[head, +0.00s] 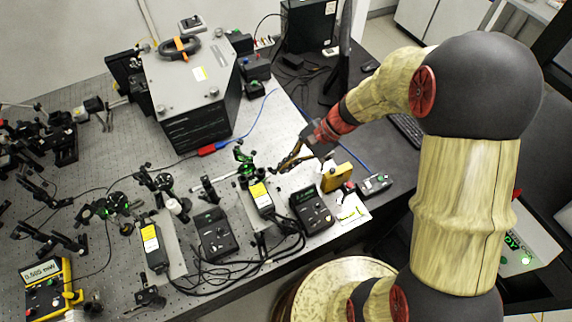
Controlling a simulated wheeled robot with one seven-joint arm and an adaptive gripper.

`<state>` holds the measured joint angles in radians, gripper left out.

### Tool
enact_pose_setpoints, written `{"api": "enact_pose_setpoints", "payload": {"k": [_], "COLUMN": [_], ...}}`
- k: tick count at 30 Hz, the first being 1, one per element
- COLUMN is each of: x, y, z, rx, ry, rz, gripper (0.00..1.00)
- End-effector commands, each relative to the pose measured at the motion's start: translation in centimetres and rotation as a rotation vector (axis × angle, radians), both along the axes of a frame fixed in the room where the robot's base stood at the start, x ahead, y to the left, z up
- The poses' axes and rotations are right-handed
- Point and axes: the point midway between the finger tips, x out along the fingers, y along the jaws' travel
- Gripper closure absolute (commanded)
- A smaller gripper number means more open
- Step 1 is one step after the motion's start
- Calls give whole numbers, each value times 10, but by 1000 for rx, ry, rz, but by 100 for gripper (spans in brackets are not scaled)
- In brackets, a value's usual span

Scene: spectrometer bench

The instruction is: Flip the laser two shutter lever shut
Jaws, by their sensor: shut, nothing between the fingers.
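Two black laser modules with yellow labels lie on the optics table: the right one (263,200) and the left one (152,247). I cannot read which is laser two. A green-lit optic mount (245,160) stands just beyond the front end of the right module. My gripper (281,165) is shut and empty, with its tips to the right of that mount and above the front end of the right module. The shutter lever is too small to make out, so I cannot tell its position or whether the tips touch it.
Two black control boxes (213,236) (312,209) stand beside the modules, with loose black cables (240,262) in front. A yellow block (337,177) and a small switch box (375,184) are to the right. A large grey-topped unit (190,80) stands behind. Small optics crowd the left.

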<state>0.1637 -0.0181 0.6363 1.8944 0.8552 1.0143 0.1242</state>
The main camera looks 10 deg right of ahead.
Motion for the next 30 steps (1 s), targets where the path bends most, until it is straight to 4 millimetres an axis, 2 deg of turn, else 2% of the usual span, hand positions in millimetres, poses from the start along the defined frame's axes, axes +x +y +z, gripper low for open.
{"api": "enact_pose_setpoints", "payload": {"k": [30], "x": [-1], "y": [4], "z": [13], "rx": [-138], "ry": [-40], "rz": [2], "gripper": [100]}}
